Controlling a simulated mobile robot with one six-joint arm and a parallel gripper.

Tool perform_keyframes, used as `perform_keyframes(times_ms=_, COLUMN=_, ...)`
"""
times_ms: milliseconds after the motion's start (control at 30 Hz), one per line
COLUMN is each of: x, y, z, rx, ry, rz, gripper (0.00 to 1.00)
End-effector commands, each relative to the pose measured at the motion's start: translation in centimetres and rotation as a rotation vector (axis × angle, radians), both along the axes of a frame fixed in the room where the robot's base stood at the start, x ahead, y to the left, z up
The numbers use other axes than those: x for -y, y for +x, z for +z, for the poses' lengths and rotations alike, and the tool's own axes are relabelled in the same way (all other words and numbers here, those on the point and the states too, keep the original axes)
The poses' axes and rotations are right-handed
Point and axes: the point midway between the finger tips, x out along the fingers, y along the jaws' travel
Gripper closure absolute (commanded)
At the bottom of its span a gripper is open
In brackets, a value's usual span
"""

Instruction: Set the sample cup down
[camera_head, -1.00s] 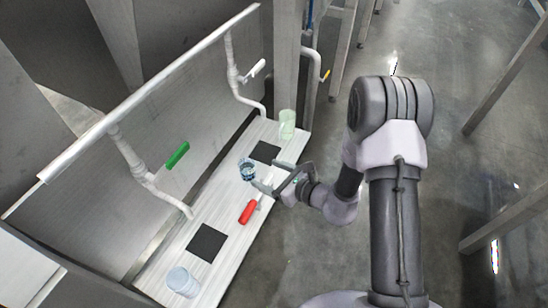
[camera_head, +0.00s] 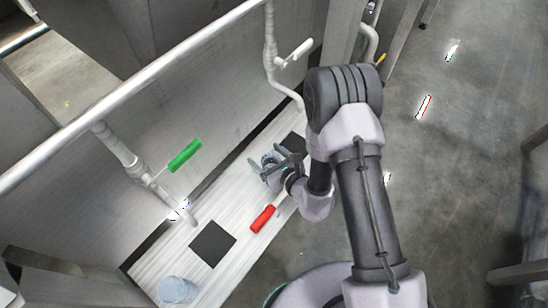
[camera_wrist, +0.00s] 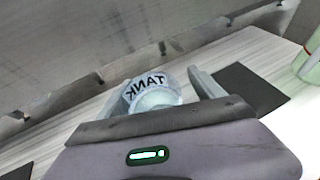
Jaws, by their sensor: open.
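A clear bluish cup (camera_head: 268,160), which I take as the sample cup, stands on the pale bench (camera_head: 165,258). In the wrist view the cup (camera_wrist: 152,96) carries the letters TANK. My gripper (camera_head: 275,164) is open, with one finger on each side of the cup; I cannot tell whether either touches it. A dark square (camera_head: 213,245) lies on the bench to the left. Another dark square (camera_wrist: 250,88) lies right of the cup in the wrist view.
A red handle (camera_head: 263,219) lies by the bench's front edge. A translucent cup (camera_head: 178,290) stands at the near end. A greenish cup (camera_wrist: 311,62) is at the right of the wrist view. Pipes (camera_head: 122,157) and a green handle (camera_head: 184,155) are along the back panel.

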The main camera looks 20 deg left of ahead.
Motion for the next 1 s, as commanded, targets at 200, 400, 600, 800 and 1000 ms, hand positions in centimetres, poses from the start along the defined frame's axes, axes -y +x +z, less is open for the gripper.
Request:
perform_keyframes(times_ms=200, x=-0.1, y=0.0, z=0.1, rx=0.000, ry=0.000, rz=0.000, gripper=0.27)
perform_keyframes(times_ms=400, x=0.0, y=0.0, z=0.1, rx=0.000, ry=0.000, rz=0.000, gripper=0.66)
perform_keyframes(times_ms=600, x=0.0, y=0.0, z=0.1, rx=0.001, ry=0.001, rz=0.000, gripper=1.00)
perform_keyframes(times_ms=800, x=0.0, y=0.0, z=0.2, rx=0.001, ry=0.001, rz=0.000, gripper=1.00)
perform_keyframes(times_ms=1000, x=-0.1, y=0.0, z=1.4, rx=0.001, ry=0.002, rz=0.001, gripper=1.00)
